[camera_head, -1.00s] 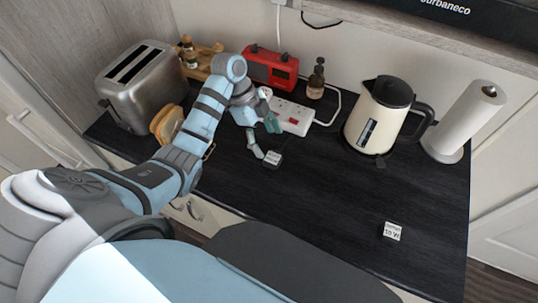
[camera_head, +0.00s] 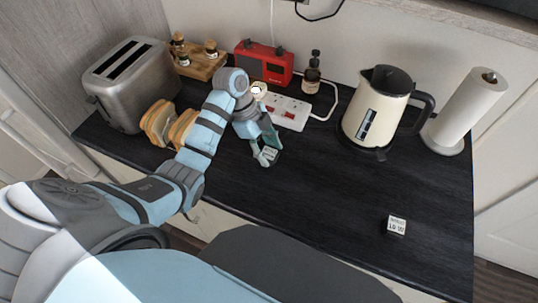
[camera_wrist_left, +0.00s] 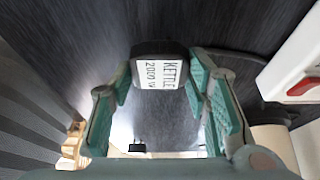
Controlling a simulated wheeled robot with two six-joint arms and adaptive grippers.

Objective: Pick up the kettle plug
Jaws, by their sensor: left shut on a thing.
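The kettle plug (camera_wrist_left: 160,68) is a dark block with a white label reading "KETTLE 2000 W". It sits between the fingertips of my left gripper in the left wrist view, just above or on the dark counter; I cannot tell which. In the head view my left gripper (camera_head: 267,152) is shut on it, and the plug is mostly hidden by the fingers. The cream kettle (camera_head: 376,112) stands upright at the right on its base. My right gripper is not in view.
A white power strip (camera_head: 287,112) with red switches lies behind my left gripper. A second labelled plug (camera_head: 397,225) lies at the front right. A toaster (camera_head: 132,85), bread slices (camera_head: 160,122), red radio (camera_head: 264,63), soap bottle (camera_head: 312,75) and paper roll (camera_head: 468,108) stand around. The middle counter is clear.

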